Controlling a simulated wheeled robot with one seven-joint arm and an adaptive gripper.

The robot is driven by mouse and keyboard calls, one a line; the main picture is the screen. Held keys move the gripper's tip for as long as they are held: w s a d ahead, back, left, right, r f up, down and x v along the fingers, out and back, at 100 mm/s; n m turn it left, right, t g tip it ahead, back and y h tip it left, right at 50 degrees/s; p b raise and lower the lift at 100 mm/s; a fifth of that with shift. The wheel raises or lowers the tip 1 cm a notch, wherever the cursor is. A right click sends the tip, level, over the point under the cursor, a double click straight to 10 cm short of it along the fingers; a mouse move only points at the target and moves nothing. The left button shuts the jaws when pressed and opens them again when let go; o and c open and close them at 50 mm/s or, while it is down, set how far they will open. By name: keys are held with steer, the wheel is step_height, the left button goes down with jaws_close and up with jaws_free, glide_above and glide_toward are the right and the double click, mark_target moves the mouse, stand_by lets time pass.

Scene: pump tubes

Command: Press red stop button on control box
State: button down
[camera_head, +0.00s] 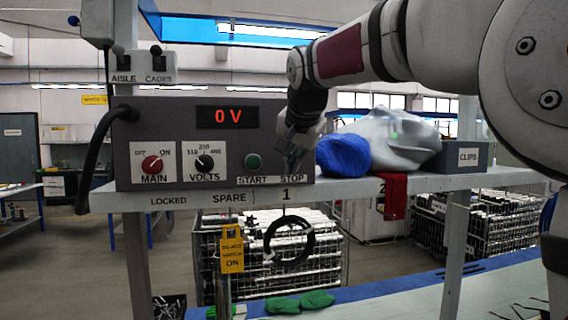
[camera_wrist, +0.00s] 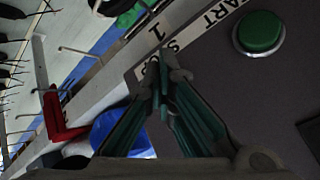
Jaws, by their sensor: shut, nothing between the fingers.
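The grey control box (camera_head: 150,130) stands on a shelf. Its display (camera_head: 226,117) reads 0 V in red. The green start button (camera_head: 253,161) is left of the STOP label (camera_head: 291,180); it also shows in the wrist view (camera_wrist: 259,32). The red stop button is not visible; my gripper covers the spot above its label. My gripper (camera_head: 293,160) is shut and empty at the right end of the box front. In the wrist view its green-sided fingers (camera_wrist: 164,62) meet over the STOP label. I cannot tell whether the fingertips touch the button.
Left on the box are the red MAIN knob (camera_head: 152,164) and black VOLTS knob (camera_head: 204,163). Right of it on the shelf are a blue bundle (camera_head: 342,155), a plastic bag (camera_head: 390,138) and a CLIPS box (camera_head: 455,158). A red tag (camera_head: 396,195) and a black coil (camera_head: 290,240) hang below.

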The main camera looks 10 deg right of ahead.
steer(key=shift+s, duration=0.15)
steer(key=shift+s+p, duration=0.3)
steer(key=shift+s, duration=0.55)
steer(key=s+p, duration=0.1)
steer(key=s, duration=0.4)
stand_by(0.6)
steer(key=s+f+n+g, duration=0.1)
steer(key=s+f+n, duration=0.3)
steer(key=s+f, duration=0.6)
steer(key=s+f+n+g+y, duration=0.1)
steer(key=s+f+n, duration=0.3)
steer(key=s+f, duration=0.6)
steer(key=s+d+g, duration=0.1)
steer(key=s, duration=0.8)
steer(key=shift+s+f+n+b, duration=0.15)
steer(key=shift+s+n+b, duration=0.15)
steer(key=shift+s+b, duration=0.05)
